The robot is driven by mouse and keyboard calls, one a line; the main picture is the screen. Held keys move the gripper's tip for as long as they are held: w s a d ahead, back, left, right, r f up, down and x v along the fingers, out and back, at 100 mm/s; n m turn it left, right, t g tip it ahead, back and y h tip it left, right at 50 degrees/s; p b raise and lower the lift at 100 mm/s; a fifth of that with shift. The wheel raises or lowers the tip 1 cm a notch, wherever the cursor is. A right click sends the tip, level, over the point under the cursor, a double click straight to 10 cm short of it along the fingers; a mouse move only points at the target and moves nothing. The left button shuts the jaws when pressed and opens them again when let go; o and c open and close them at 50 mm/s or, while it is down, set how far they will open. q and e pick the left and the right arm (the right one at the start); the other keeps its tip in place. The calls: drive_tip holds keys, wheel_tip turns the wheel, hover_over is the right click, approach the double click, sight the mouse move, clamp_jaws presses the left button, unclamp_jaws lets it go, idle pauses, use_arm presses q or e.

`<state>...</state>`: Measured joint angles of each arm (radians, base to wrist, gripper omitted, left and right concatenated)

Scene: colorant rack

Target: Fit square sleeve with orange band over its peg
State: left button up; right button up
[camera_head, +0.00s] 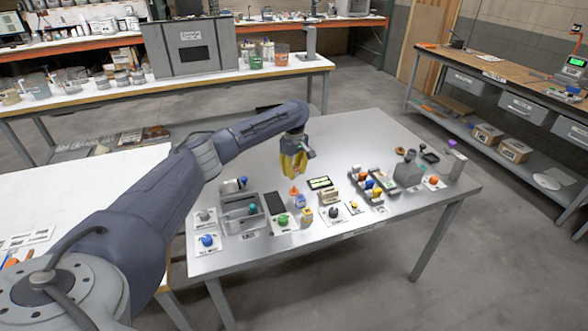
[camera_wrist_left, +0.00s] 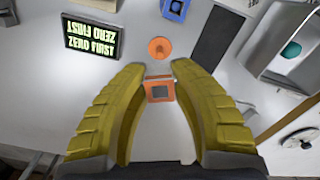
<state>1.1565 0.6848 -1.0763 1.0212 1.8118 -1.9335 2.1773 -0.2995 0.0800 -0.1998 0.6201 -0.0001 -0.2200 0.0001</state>
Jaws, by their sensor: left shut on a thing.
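My left gripper (camera_head: 293,176) hangs over the table with its yellow fingers pointing down. In the left wrist view its fingertips (camera_wrist_left: 161,76) are closed on a small square sleeve (camera_wrist_left: 148,91) with an orange rim and a grey opening. In the head view the sleeve is hidden or too small to tell. An orange round, cone-like piece (camera_wrist_left: 159,48) lies just beyond the fingertips, apart from the sleeve; it also shows below the gripper in the head view (camera_head: 294,191). I cannot tell which piece is the peg. My right gripper is not in view.
A lit green sign (camera_wrist_left: 90,38) and a blue piece (camera_wrist_left: 176,8) are near the orange piece. A dark flat panel (camera_head: 275,203) and grey bin (camera_head: 228,217) stand left. Several coloured pieces and a grey tray (camera_head: 383,190) stand right. The table's back (camera_head: 365,135) is clear.

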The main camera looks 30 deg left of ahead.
sight(294, 187)
use_arm(q)
drive_tip(key=shift+f, duration=2.1)
drive_tip(key=shift+f, duration=1.95)
drive_tip(key=o, duration=0.9)
